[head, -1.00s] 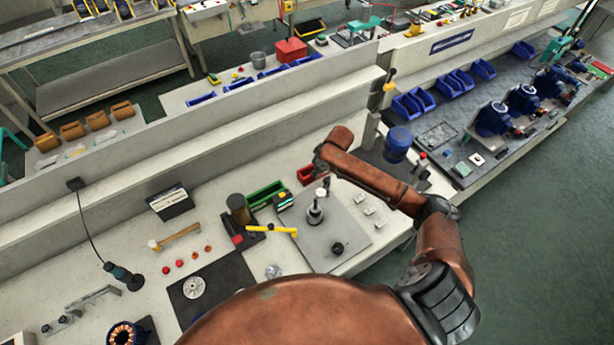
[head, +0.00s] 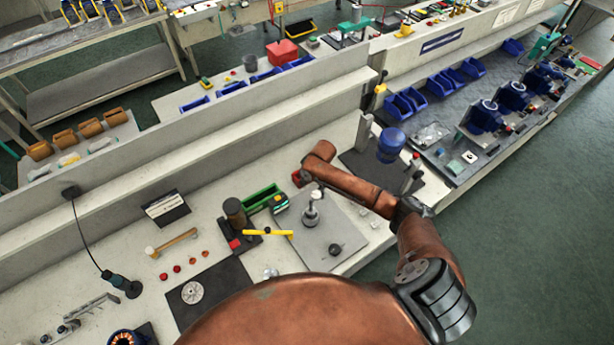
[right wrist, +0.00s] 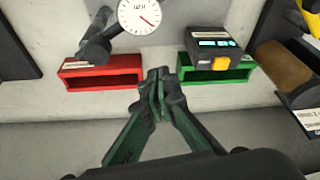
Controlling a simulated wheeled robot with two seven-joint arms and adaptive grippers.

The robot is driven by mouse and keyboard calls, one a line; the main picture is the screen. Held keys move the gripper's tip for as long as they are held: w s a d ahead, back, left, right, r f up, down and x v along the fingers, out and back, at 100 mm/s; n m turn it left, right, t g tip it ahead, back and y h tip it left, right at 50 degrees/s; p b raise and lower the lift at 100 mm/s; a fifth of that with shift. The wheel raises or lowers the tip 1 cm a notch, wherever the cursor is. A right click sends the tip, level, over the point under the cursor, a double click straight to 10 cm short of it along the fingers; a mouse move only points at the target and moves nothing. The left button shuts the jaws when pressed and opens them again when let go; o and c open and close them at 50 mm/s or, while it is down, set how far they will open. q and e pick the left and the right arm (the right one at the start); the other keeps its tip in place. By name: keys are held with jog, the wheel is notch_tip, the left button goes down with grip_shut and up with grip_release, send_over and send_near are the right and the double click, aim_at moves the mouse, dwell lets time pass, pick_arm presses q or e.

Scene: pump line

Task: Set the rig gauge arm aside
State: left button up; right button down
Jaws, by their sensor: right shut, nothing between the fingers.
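In the right wrist view a round white gauge dial (right wrist: 140,13) with a red needle stands at the top edge. A dark arm or clamp (right wrist: 96,47) lies beside it, over a red bin (right wrist: 104,73). In the head view a dark post (head: 311,214) stands upright on a grey plate (head: 338,226); the gauge arm is too small to make out there. My right gripper (right wrist: 158,76) is shut and empty, between the red bin and a green bin (right wrist: 218,75), apart from the gauge. In the head view my arm hides its fingers. My left gripper is not in view.
A device with a lit display (right wrist: 215,46) sits at the green bin. A yellow-handled tool (head: 268,233), a mallet (head: 174,241) and a dark mat (head: 226,283) lie left of the plate. A raised ledge (head: 230,128) runs behind the bench.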

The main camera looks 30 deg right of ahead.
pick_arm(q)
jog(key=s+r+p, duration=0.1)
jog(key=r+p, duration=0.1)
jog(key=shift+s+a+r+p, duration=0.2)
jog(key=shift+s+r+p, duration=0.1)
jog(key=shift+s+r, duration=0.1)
pick_arm(e)
jog(key=s, duration=0.1)
jog(key=s+f, duration=0.1)
jog(key=s+d, duration=0.1)
jog(key=shift+s+d+f, duration=0.1)
jog(key=shift+f, duration=0.25)
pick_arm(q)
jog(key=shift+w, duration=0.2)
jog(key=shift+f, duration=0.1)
